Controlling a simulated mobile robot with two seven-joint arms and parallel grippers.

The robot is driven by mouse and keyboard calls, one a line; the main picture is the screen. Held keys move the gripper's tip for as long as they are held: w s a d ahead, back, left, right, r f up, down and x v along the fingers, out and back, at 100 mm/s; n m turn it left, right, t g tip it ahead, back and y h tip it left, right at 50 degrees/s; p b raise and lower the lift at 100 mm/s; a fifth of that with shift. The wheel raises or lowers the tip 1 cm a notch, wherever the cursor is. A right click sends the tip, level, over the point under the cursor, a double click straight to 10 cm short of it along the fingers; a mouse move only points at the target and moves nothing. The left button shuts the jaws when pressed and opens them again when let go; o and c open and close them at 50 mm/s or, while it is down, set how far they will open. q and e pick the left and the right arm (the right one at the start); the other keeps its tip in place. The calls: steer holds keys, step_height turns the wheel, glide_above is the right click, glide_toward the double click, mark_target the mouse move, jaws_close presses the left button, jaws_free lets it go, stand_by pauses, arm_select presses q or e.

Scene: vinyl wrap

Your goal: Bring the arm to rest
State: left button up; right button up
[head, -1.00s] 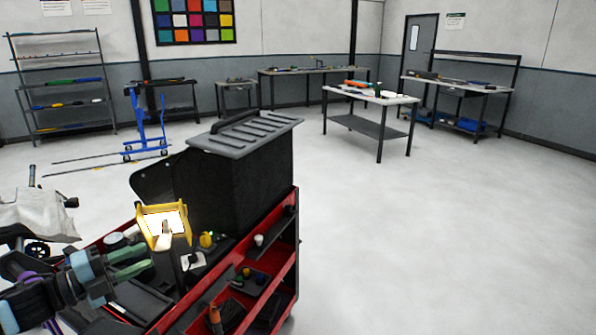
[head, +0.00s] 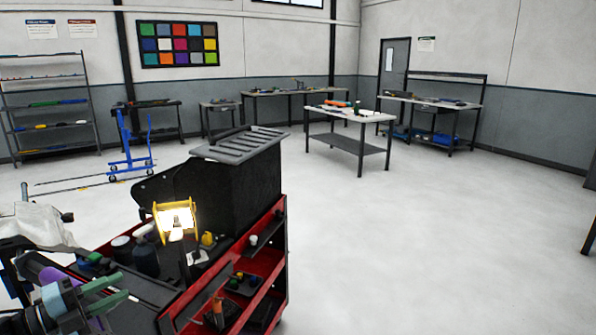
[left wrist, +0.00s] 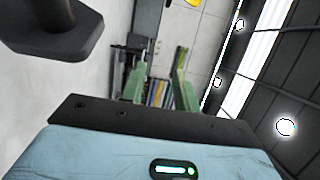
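My left gripper (head: 125,285) is at the lower left of the head view, with its two green fingers apart and nothing between them. It is left of and in front of the red tool cart (head: 272,262). In the left wrist view its green fingers (left wrist: 159,78) point away from the camera with a clear gap between them. My right gripper is in neither view.
The cart carries a large black case (head: 230,190), a lit yellow work lamp (head: 176,217) and several small items. A white cloth-like cover (head: 35,225) is at the left edge. The floor (head: 420,245) to the right is clear; workbenches (head: 345,143) stand farther back.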

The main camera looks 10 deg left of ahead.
arm_select(q)
steer(key=s+d+f+n+y+p, duration=0.1)
steer(key=s+d+f+n+y, duration=0.1)
steer(key=s+d+f+n, duration=0.4)
steer(key=s+d+f+n+y, duration=0.1)
steer(key=s+f+n+y, duration=0.15)
steer(key=f, duration=0.55)
steer(key=s+d+f+n+y+p, duration=0.1)
steer(key=s+d+f+n, duration=0.35)
steer(key=f, duration=0.35)
steer(key=s+d+f+n+g+y+p, duration=0.1)
steer(key=s+d+f+n+g, duration=0.2)
steer(key=s, duration=0.7)
steer(key=s+d+f+n+g+y, duration=0.2)
steer(key=s+d+f+n+g, duration=0.1)
steer(key=s+d+f+n, duration=0.2)
steer(key=s+d+n, duration=0.2)
steer(key=s+d, duration=0.2)
steer(key=s, duration=0.1)
steer(key=shift+s+f+p, duration=0.3)
steer(key=shift+p, duration=0.05)
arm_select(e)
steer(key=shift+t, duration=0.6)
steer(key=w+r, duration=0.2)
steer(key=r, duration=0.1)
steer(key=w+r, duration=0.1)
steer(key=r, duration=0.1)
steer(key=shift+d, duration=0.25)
